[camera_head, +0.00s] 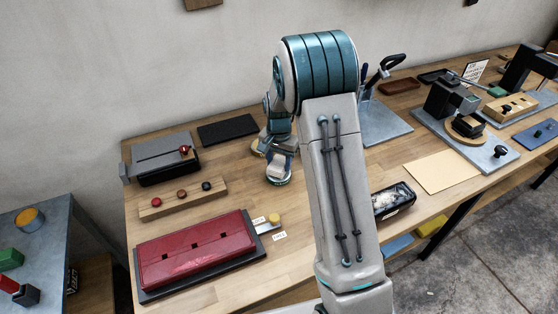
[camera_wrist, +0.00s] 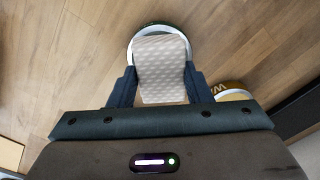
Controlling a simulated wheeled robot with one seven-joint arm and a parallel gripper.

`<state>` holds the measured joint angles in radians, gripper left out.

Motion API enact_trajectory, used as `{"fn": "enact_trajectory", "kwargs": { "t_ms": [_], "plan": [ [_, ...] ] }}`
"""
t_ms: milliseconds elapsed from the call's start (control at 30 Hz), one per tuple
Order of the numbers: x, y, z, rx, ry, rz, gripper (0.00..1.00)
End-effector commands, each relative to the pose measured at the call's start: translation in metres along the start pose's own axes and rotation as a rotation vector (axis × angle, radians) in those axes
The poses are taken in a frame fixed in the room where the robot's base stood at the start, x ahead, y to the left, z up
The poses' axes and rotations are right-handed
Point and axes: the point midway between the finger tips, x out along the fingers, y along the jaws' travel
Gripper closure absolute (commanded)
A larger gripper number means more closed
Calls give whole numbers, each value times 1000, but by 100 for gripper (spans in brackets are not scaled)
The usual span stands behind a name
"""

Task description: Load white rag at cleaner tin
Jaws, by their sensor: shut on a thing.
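The white rag (camera_wrist: 160,72), a pale folded pad with a dotted texture, is between the two dark fingers of my gripper (camera_wrist: 160,82) in the wrist view. My gripper is shut on it. The rag covers most of a round tin with a white rim and dark green edge (camera_wrist: 159,29), which I take to be the cleaner tin. In the head view the rag (camera_head: 277,167) is at the tin's top (camera_head: 279,181), partly behind my wrist. I cannot tell whether the rag touches the tin.
A yellow-labelled tin (camera_wrist: 228,91) stands close to the right finger. In the head view, a dark mat (camera_head: 228,129) lies behind, a wooden strip with buttons (camera_head: 184,198) left, and a red case (camera_head: 195,253) in front. Bare wood lies between them.

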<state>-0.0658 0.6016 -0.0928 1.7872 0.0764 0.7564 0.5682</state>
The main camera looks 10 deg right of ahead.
Motion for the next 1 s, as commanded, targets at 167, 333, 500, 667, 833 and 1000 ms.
{"fn": "enact_trajectory", "kwargs": {
  "t_ms": [167, 333, 500, 667, 833, 1000],
  "plan": [
    [0, 0, 0, 0, 0, 0, 74],
    [1, 0, 0, 0, 0, 0, 74],
    [3, 0, 0, 0, 0, 0, 74],
    [5, 0, 0, 0, 0, 0, 74],
    [7, 0, 0, 0, 0, 0, 74],
    [9, 0, 0, 0, 0, 0, 74]
  ]
}}
